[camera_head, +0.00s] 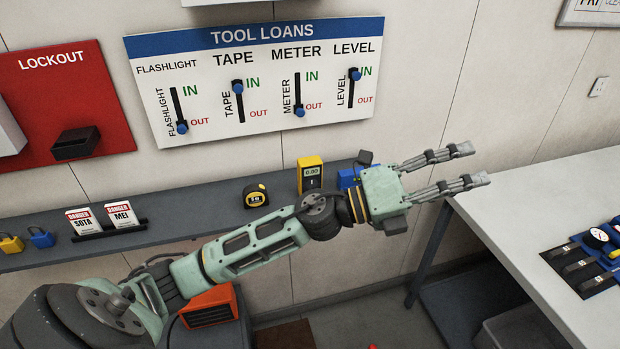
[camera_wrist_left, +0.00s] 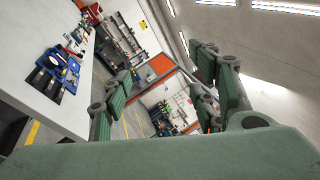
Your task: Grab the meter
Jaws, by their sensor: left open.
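The yellow meter (camera_head: 311,172) with a small display stands upright on the grey wall shelf (camera_head: 190,220), below the tool loans board. My left arm passes in front of the meter and hides its lower part. My left gripper (camera_head: 478,165) is open and empty, to the right of the meter, with its fingers pointing right toward the white table. In the left wrist view the open fingers (camera_wrist_left: 165,95) show with nothing between them. The meter is not in that view. My right gripper is not in view.
A yellow tape measure (camera_head: 256,195) sits left of the meter; a blue object (camera_head: 348,177) is right of it, partly hidden. The tool loans board (camera_head: 255,80) has sliders; the meter slider (camera_head: 299,112) is at OUT. A white table (camera_head: 560,200) stands right.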

